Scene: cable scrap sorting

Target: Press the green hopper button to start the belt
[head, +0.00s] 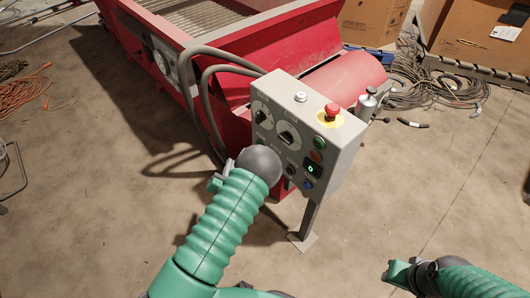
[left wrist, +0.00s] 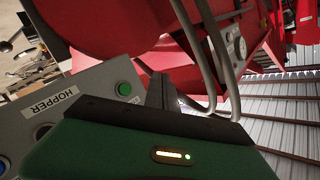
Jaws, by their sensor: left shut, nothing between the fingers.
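The grey control box (head: 296,130) stands on a post beside the red machine. In the left wrist view, a green button (left wrist: 123,89) sits on its face beside an upside-down HOPPER label (left wrist: 50,103). My left gripper (left wrist: 163,94) is shut and empty, its dark fingers showing close to that button; contact cannot be told. In the head view my left wrist (head: 258,165) covers the lower left of the box and hides the fingertips. A green round part (head: 319,142) shows at the box's right. My right gripper (head: 402,272) is at the lower right, away from the box, its fingers unclear.
Coiled cables (head: 455,88) and cardboard boxes (head: 480,35) lie behind right. Front floor is clear.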

